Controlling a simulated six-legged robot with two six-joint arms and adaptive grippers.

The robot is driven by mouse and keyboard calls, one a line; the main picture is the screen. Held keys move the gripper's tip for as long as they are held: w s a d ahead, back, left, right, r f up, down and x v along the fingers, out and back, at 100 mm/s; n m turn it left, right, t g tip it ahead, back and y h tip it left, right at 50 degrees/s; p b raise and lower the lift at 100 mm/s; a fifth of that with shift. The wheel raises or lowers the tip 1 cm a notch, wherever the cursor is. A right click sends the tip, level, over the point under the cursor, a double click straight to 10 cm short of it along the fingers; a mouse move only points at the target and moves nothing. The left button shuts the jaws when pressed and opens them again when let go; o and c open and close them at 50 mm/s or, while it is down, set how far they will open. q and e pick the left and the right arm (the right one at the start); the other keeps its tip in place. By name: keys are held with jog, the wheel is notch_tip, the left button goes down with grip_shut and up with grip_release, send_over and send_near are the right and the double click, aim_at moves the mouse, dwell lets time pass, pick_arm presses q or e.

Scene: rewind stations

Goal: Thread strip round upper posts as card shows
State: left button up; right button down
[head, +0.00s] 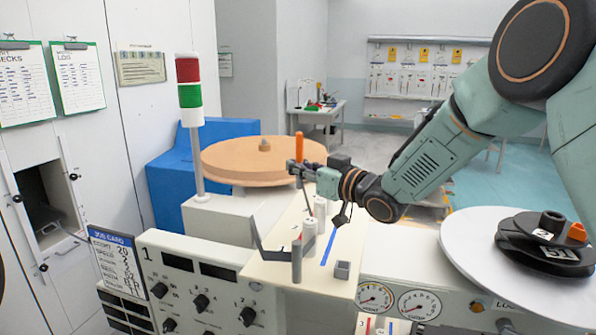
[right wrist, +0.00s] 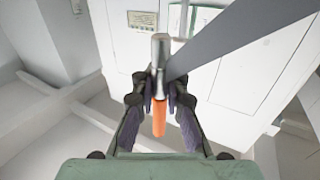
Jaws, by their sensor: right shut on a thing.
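My right gripper (head: 305,172) is above the far end of the cream threading plate (head: 270,272). It is shut on an orange-handled piece with a metal shaft (right wrist: 160,118), whose orange end also shows in the head view (head: 299,145). A wide grey strip (right wrist: 225,42) runs from beside the shaft to the upper right in the right wrist view. On the plate stand pale posts (head: 308,235) and a grey post (head: 297,260). A dark grey band (head: 268,250) bends near the grey post. The job card (head: 118,265) hangs at left; its drawing is too small to read. My left gripper is not in view.
A signal tower (head: 189,90) stands left of a large tan reel (head: 262,160). A white disc (head: 480,235) with a black hub is at right. A small grey block (head: 342,270) and a blue line (head: 328,247) are on the plate. Knobs and gauges line the front.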

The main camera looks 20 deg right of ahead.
jog(key=s+d+p, duration=0.2)
jog(key=d+p, duration=0.5)
jog(key=d, duration=0.5)
jog(key=shift+s+d, duration=0.15)
jog(key=shift+s, duration=0.05)
